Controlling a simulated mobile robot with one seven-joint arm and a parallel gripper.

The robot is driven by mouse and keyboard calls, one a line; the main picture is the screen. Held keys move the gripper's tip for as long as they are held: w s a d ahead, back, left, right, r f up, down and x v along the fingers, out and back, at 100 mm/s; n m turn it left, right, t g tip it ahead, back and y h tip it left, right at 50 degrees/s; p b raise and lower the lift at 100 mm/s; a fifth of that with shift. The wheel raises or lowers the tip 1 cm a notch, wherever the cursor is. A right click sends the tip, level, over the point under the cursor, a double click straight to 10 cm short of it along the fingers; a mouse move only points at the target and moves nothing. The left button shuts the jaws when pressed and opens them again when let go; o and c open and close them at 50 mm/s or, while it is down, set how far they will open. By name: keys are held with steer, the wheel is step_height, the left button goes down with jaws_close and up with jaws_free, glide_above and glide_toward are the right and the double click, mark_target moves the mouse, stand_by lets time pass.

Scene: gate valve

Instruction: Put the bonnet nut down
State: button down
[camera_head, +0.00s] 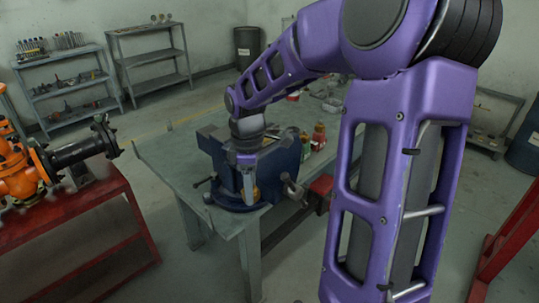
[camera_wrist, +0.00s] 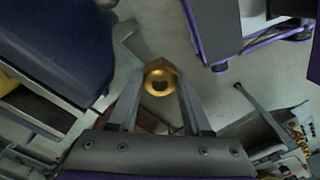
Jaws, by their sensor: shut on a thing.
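The bonnet nut (camera_wrist: 160,67) is a brass-coloured hexagonal ring with a round hole, seen between my fingertips in the wrist view. My gripper (camera_wrist: 159,80) is shut on it, with one finger on each side. In the head view my gripper (camera_head: 249,188) points down in front of the blue vise (camera_head: 223,165), near the corner of the workbench (camera_head: 162,152). A small yellowish patch, likely the nut, shows beside the fingers there. I cannot tell the nut's height over the bench or floor.
The vise body is close beside my gripper. Small bottles (camera_head: 318,137) and other items stand farther back on the bench. The bench's left part is clear. An orange valve (camera_head: 18,172) with a black flanged pipe sits on a red stand (camera_head: 80,225) at left.

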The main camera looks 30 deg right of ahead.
steer(key=a+f+m, duration=0.3)
steer(key=f+m, duration=0.3)
steer(key=f, duration=0.2)
steer(key=a+f+m, duration=0.4)
steer(key=f+m, duration=0.2)
steer(key=f, duration=0.3)
steer(key=shift+s, duration=0.4)
